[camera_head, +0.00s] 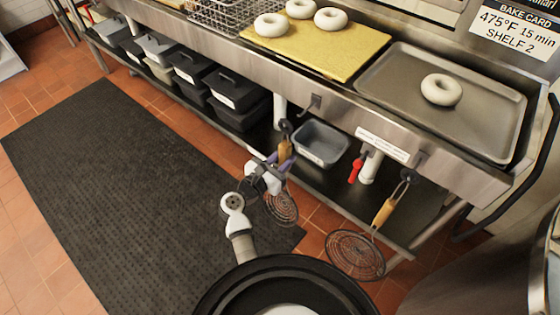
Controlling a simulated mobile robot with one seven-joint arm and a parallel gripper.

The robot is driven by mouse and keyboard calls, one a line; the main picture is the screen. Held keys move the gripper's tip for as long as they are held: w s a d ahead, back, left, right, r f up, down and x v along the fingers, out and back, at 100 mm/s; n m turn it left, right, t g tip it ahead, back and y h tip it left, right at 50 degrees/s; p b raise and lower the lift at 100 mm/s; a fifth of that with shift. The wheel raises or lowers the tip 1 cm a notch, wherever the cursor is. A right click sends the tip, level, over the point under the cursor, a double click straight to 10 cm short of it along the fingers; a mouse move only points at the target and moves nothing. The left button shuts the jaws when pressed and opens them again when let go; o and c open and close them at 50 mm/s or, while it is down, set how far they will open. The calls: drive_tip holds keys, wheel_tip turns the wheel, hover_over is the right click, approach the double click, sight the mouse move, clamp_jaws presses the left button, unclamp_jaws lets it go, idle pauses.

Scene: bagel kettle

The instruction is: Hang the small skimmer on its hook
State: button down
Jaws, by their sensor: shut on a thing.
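The small skimmer (282,207) has a round dark wire mesh head and a short wooden handle (285,150). It hangs upright, head down, in front of the counter. My gripper (279,164) is shut on it just below the wooden handle. A dark piece shows at the handle's top; I cannot tell whether it touches a hook. A dark hook (314,102) on the counter front, up and right of the handle, looks empty. The gripper's fingers hide part of the skimmer's shaft.
A larger skimmer (356,254) hangs at right, and a red-handled tool (355,170) hangs between. A grey tub (321,143) and several dark bins stand on the lower shelf. Above are a yellow board (340,55) and a tray (480,119) with bagels. The black mat (120,190) is clear.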

drive_tip(key=f+b+x, duration=0.1)
drive_tip(key=x, duration=0.6)
drive_tip(key=shift+w, duration=0.2)
idle(0.5)
drive_tip(key=shift+d, duration=0.15)
idle(0.5)
drive_tip(key=c, duration=1.1)
unclamp_jaws()
drive_tip(key=shift+o, duration=0.2)
drive_tip(key=b+v, duration=0.3)
drive_tip(key=v, duration=1.1)
